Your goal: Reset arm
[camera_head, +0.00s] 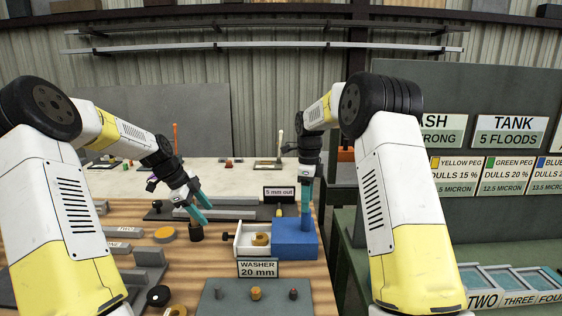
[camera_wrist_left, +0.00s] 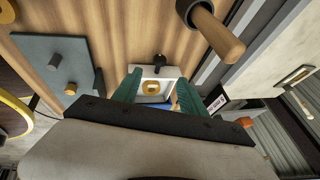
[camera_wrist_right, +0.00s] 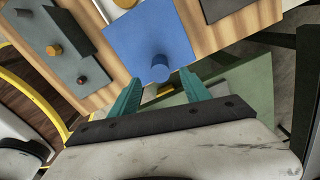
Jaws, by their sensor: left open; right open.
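My left gripper (camera_head: 203,211) hangs over the wooden bench, its teal fingers tilted down just above a small black cylinder (camera_head: 196,234). In the left wrist view its fingers (camera_wrist_left: 158,88) are apart with nothing held between them. My right gripper (camera_head: 305,212) points straight down over the blue block (camera_head: 294,246), so its fingers overlap in the head view. In the right wrist view its fingers (camera_wrist_right: 160,92) are apart, with the block's blue knob (camera_wrist_right: 161,70) showing between and beyond them. I cannot tell whether they touch it.
A white drawer (camera_head: 240,241) with a brass ring (camera_head: 261,239) adjoins the blue block. A "WASHER 20 mm" sign (camera_head: 257,268) and a grey peg plate (camera_head: 225,296) stand in front. A green sign panel (camera_head: 470,90) stands at right.

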